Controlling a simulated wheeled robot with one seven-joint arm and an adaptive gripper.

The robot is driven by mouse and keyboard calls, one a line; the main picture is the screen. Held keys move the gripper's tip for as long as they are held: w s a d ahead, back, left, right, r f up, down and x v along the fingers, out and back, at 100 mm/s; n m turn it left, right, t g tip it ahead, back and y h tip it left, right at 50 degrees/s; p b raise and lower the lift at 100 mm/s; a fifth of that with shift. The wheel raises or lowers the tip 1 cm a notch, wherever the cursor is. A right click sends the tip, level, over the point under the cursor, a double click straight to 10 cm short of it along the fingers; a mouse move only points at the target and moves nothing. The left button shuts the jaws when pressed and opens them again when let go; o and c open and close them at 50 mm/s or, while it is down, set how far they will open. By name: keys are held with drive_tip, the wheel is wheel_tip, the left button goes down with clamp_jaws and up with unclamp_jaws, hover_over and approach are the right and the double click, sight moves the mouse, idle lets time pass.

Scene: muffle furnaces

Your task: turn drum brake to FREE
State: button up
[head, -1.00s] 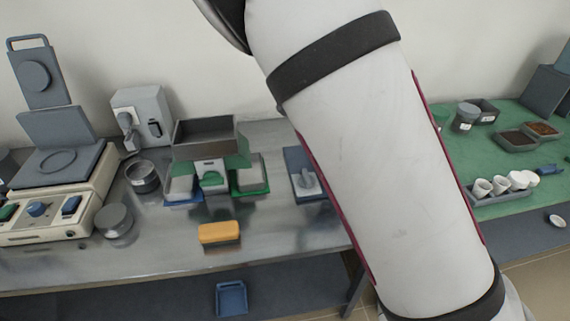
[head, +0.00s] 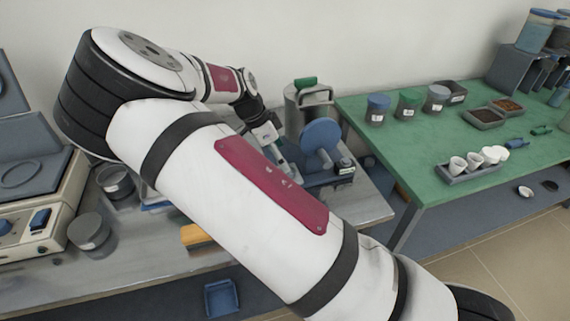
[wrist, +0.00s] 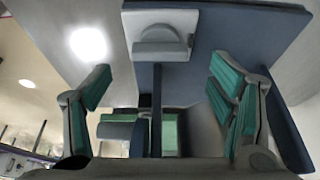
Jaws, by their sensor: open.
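My gripper (wrist: 160,75) is open, with its teal-padded fingers spread wide in the wrist view. A pale grey block with a rounded, knob-like front (wrist: 160,42) lies beyond the fingertips, between them in the picture, against a dark blue surface. In the head view my gripper (head: 276,150) is small and partly hidden by my arm, just left of a metal drum (head: 295,108) with a green top, a blue disc (head: 321,135) and a small dark box with a knob (head: 344,165). I cannot tell which part is the brake or its setting.
A green table (head: 400,150) to the right holds jars, trays and a rack of white cups (head: 470,172). A blue bin (head: 221,298) sits below.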

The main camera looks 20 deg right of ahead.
drive_tip(key=shift+x, duration=2.4)
drive_tip(key=c, duration=1.1)
